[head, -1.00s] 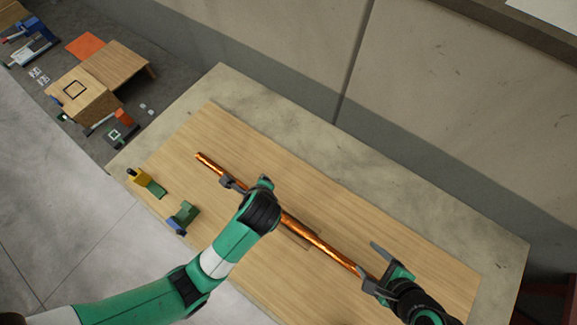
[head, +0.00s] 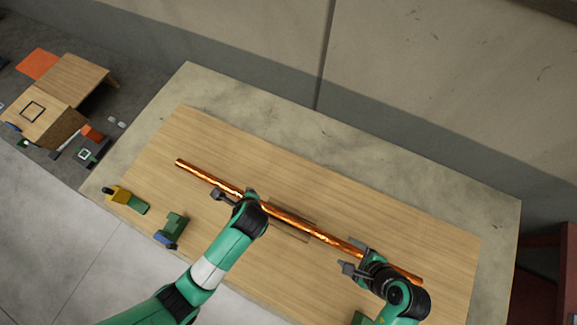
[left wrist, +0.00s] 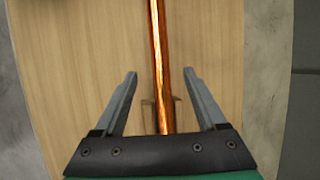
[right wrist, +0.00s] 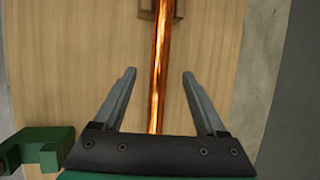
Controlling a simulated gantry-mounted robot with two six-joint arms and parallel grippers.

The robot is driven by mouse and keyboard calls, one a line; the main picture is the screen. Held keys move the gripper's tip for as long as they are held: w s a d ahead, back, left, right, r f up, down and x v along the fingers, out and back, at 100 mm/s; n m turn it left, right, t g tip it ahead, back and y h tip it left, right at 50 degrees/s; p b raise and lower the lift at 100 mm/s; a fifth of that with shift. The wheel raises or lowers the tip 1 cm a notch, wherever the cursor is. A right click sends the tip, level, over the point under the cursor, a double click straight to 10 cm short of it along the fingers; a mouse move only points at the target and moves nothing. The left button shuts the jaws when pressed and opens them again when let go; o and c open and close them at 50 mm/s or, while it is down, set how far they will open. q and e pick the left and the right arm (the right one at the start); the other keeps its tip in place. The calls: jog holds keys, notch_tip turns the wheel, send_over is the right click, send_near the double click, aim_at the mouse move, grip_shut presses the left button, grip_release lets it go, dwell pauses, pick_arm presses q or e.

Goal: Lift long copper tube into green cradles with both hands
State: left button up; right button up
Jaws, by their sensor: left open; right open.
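The long copper tube (head: 300,224) lies diagonally above the wooden board, its middle over a low wooden rest (head: 290,234). My left gripper (head: 236,196) is open over the tube's left part; in the left wrist view the tube (left wrist: 159,60) runs between its fingers, touching neither. My right gripper (head: 357,256) is open over the tube's right part; in the right wrist view the tube (right wrist: 160,70) passes between its fingers, also clear of both. A green cradle (head: 175,226) stands at the front left. Another green block (right wrist: 40,148) shows beside the right gripper, mostly hidden in the head view.
A yellow and green piece (head: 125,198) lies near the board's left edge. The board (head: 400,200) is clear behind the tube. A wall runs along the back. A wooden box (head: 50,105) and small items sit on the floor at far left.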

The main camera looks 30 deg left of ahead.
aim_at(337, 243)
pick_arm(q)
jog(key=x, duration=0.7)
jog(key=shift+w+a+f, duration=0.1)
jog(key=shift+f, duration=0.15)
pick_arm(e)
jog(key=x, duration=0.7)
jog(key=shift+w+a+f, duration=0.1)
jog(key=shift+f, duration=0.1)
pick_arm(q)
grip_shut()
pick_arm(e)
grip_shut()
